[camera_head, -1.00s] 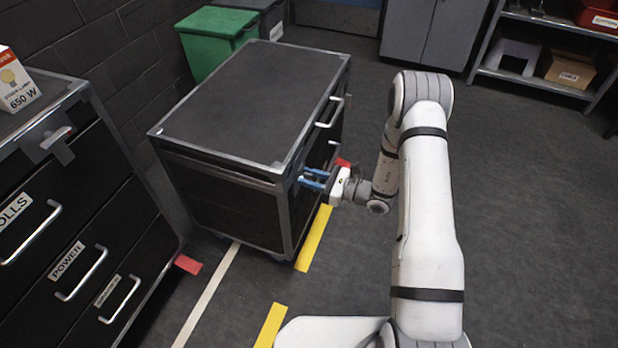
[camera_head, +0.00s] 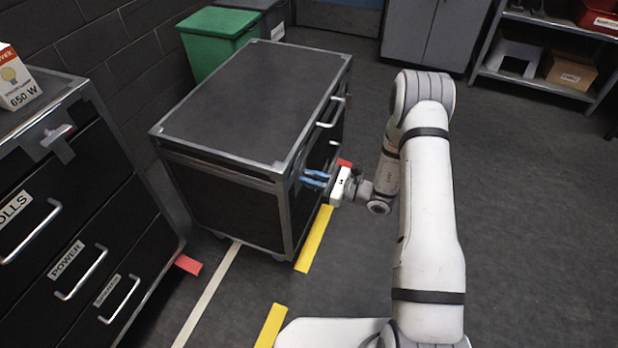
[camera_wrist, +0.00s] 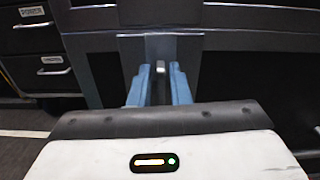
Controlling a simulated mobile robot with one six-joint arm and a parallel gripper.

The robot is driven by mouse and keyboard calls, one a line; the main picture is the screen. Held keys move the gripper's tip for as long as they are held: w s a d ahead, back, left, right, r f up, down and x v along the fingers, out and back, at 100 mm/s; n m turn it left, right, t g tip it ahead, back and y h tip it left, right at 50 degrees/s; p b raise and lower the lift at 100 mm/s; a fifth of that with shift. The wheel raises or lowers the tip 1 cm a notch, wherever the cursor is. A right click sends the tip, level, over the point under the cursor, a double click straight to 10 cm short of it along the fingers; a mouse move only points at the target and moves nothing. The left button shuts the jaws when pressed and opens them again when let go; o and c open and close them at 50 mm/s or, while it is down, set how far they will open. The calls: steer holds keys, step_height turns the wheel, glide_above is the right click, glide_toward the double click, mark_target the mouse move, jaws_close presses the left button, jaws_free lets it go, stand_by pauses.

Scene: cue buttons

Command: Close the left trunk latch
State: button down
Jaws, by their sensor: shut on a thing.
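The black trunk (camera_head: 240,95) with metal edges stands in the middle left of the head view, its lid down. My gripper (camera_head: 314,178) is at the near end of its front face, at the left latch. In the wrist view, the blue fingers of my gripper (camera_wrist: 160,85) stand on either side of a small grey latch (camera_wrist: 161,68) on a metal plate (camera_wrist: 186,47). The fingers look close around the latch; contact is hard to make out. In the head view the fingers hide the latch.
A black drawer cabinet (camera_head: 75,215) with labelled drawers and a bulb box (camera_head: 18,80) stands at left. A green bin (camera_head: 213,45) is behind the trunk. Yellow tape (camera_head: 314,240) marks the floor. The floor to the right is open, with shelves (camera_head: 540,55) at the back.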

steer(key=shift+d+f+n+b, duration=0.1)
steer(key=shift+d+n+b, duration=0.1)
steer(key=shift+n+b, duration=0.4)
stand_by(1.1)
steer(key=c, duration=1.6)
jaws_free()
steer(key=shift+w, duration=0.1)
steer(key=shift+o, duration=0.2)
steer(key=shift+a, duration=0.1)
steer(key=p+v, duration=0.1)
steer(key=v, duration=0.7)
steer(key=shift+a, duration=0.1)
